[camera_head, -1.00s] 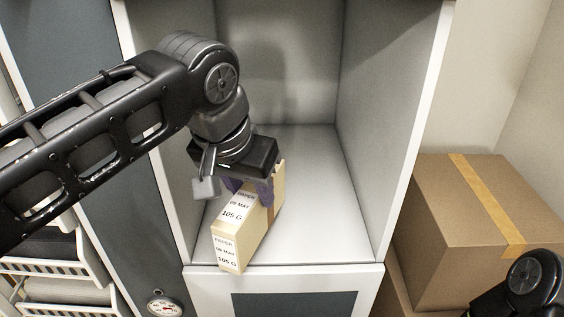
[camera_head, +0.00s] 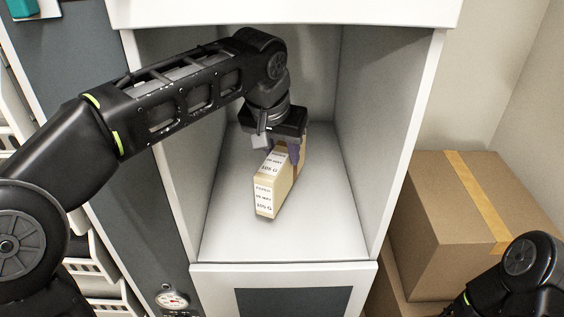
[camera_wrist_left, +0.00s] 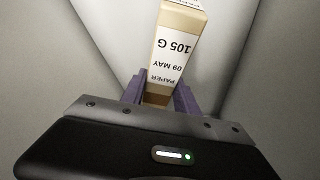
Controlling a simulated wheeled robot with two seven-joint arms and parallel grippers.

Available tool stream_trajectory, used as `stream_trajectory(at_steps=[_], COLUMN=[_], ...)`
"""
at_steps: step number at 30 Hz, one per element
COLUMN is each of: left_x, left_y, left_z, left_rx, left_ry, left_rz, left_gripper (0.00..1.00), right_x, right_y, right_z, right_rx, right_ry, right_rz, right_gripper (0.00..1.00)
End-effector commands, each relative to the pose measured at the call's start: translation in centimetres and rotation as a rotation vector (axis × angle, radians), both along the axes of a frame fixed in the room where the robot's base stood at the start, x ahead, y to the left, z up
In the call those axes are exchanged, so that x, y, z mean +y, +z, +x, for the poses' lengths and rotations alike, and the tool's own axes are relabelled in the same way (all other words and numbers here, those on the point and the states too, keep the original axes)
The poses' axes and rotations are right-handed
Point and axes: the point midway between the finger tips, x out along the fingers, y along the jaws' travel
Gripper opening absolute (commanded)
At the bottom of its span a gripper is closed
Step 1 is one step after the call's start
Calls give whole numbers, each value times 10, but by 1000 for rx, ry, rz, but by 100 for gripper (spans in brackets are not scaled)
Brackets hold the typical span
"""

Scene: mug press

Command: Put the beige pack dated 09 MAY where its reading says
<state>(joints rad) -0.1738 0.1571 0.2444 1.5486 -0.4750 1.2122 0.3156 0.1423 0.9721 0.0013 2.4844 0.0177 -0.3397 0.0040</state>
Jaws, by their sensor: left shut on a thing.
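The beige pack (camera_head: 277,181) has white labels reading PAPER, 09 MAY, 105 G. My left gripper (camera_head: 283,150) is shut on its upper part, inside an open white compartment (camera_head: 328,225). The pack is tilted in the picture, its labelled end facing the front. I cannot tell whether its bottom touches the compartment floor. In the left wrist view the pack (camera_wrist_left: 176,50) sits between the purple fingers (camera_wrist_left: 158,95), its label upside down. Part of my right arm shows at the lower right; its gripper is not in view.
Side walls stand close on both sides of the compartment. Floor in front of and right of the pack is clear. A cardboard box (camera_head: 455,215) with yellow tape stands outside at the right. A small dial gauge (camera_head: 172,299) is at the lower left.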

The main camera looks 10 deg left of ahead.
Motion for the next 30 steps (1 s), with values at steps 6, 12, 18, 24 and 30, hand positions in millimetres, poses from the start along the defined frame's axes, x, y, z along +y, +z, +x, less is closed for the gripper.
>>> stream_trajectory(at_steps=[6, 12, 18, 24, 30], left_x=[1, 0, 0, 0, 0], left_y=[-29, -34, -37, -38, -38], left_z=[0, 0, 0, 0, 0], left_rx=[1, -2, -2, 0, 0], left_ry=[0, 0, 0, 0, 0], left_rz=[1, 0, 0, 0, 0], left_gripper=[0, 0, 0, 48, 58], right_x=[-1, -2, -1, -1, -1], right_y=[11, 10, 7, 7, 7], right_z=[0, 0, 0, 0, 0], right_rx=[4, 4, 4, 3, 3], right_ry=[0, -1, -1, 0, 0], right_rz=[-2, -2, -2, -2, -2], right_gripper=[36, 36, 36, 36, 36])
